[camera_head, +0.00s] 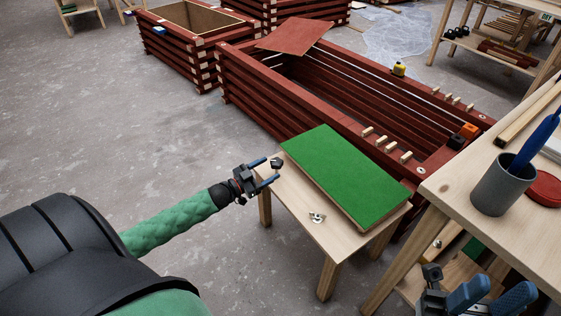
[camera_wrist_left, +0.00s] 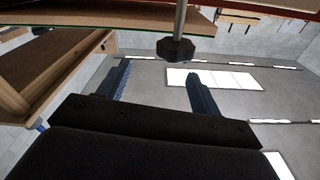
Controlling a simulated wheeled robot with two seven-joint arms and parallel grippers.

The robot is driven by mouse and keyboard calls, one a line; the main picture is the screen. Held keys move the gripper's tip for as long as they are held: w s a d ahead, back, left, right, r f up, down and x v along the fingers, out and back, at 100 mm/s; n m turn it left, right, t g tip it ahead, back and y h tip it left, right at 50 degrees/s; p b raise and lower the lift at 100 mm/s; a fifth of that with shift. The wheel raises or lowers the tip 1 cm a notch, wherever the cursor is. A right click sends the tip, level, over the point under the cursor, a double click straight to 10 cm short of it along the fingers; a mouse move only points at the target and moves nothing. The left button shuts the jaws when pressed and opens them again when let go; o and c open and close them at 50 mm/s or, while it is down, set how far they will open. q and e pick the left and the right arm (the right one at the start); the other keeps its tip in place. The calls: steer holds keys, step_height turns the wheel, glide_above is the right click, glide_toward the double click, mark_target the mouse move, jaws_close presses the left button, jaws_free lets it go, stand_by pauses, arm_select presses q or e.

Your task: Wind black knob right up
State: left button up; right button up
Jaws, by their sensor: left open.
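The black knob (camera_head: 277,163) shows at the left corner of the small wooden table, beside the green board (camera_head: 345,175). In the left wrist view the knob (camera_wrist_left: 175,49) is a dark lobed shape on a metal rod, and a gap shows between it and a board edge. My left gripper (camera_head: 268,170) is open at that corner, its blue fingers close to the knob. In the wrist view the knob lies just beyond the fingertips of this gripper (camera_wrist_left: 158,69), not clasped. My right gripper (camera_head: 503,284) is at the bottom right with its blue fingers apart, empty.
A metal wing nut (camera_head: 317,217) sits on the small table (camera_head: 296,206). Behind it is a long red batten crate (camera_head: 240,88). At right a workbench (camera_head: 455,195) holds a grey cup (camera_head: 500,190) and a red lid (camera_head: 544,188). The floor at left is clear.

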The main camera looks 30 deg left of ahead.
mark_target(280, 162)
arm_select(q)
steer(key=shift+w+a+f+n+y, duration=0.15)
steer(key=shift+a+f+n+y, duration=0.45)
steer(key=shift+f+n, duration=0.2)
steer(key=shift+n, duration=0.6)
steer(key=shift+a+f+b+x, duration=0.15)
steer(key=shift+b+x, duration=0.1)
steer(key=shift+x, duration=1.05)
steer(key=shift+f+b+x, duration=0.1)
steer(key=shift+b+x, duration=0.1)
steer(key=shift+x, duration=1.1)
steer(key=shift+a+f+b+x, duration=0.15)
steer(key=shift+b+x, duration=0.1)
steer(key=shift+x, duration=1)
steer(key=shift+w+d, duration=0.1)
steer(key=shift+w, duration=0.05)
steer(key=c, duration=1)
